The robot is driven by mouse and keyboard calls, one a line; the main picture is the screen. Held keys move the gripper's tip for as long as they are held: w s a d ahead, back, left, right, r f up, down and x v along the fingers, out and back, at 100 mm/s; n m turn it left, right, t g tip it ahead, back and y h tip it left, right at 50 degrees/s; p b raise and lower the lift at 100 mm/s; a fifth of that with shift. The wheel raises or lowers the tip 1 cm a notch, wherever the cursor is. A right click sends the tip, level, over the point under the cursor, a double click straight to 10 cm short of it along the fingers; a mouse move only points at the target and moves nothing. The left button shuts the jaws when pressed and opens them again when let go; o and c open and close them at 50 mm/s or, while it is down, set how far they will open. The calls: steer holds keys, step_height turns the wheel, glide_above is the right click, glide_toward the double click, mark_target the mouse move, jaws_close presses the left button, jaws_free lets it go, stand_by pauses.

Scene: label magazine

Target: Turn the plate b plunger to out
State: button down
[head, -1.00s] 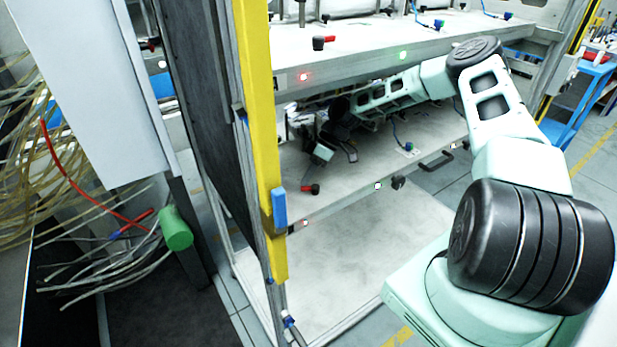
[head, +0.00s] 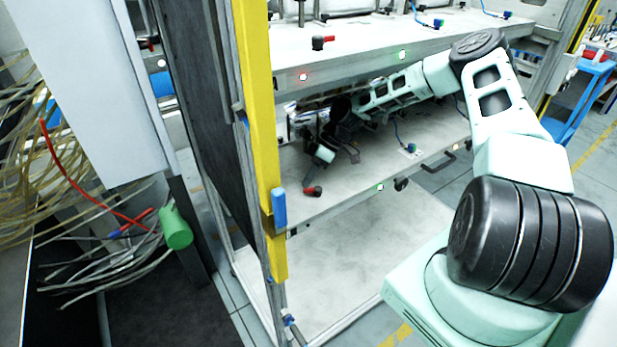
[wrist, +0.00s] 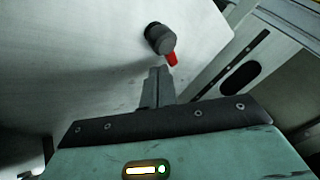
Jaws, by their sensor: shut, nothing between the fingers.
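A plunger on the lower plate (head: 350,185) has a black knob with a red tip (head: 312,191); it is near the plate's left front corner. I take it as the plate b plunger, though no label is readable. In the wrist view the knob (wrist: 160,38) stands on the pale plate, its red tip pointing down and slightly right. My gripper (wrist: 158,74) is shut and empty, its fingertips just below the red tip. Whether they touch it I cannot tell. In the head view my arm reaches in between the plates and the fingertips are hard to make out.
The upper plate (head: 365,45) hangs close over my arm and carries a similar red-tipped plunger (head: 322,42). A yellow post (head: 258,120) and a dark panel stand on the left. A handle (head: 440,160) and a black knob (head: 401,184) sit on the lower plate's front edge.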

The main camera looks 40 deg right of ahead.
steer(key=b+v, duration=0.1)
steer(key=v, duration=0.1)
steer(key=shift+w+d+r, duration=0.1)
steer(key=shift+d+r, duration=0.05)
steer(key=shift+d, duration=0.35)
steer(key=d+b, duration=0.1)
steer(key=d, duration=0.5)
steer(key=d+b, duration=0.1)
steer(key=d, duration=0.5)
steer(key=shift+s+r, duration=0.1)
steer(key=shift+s, duration=0.15)
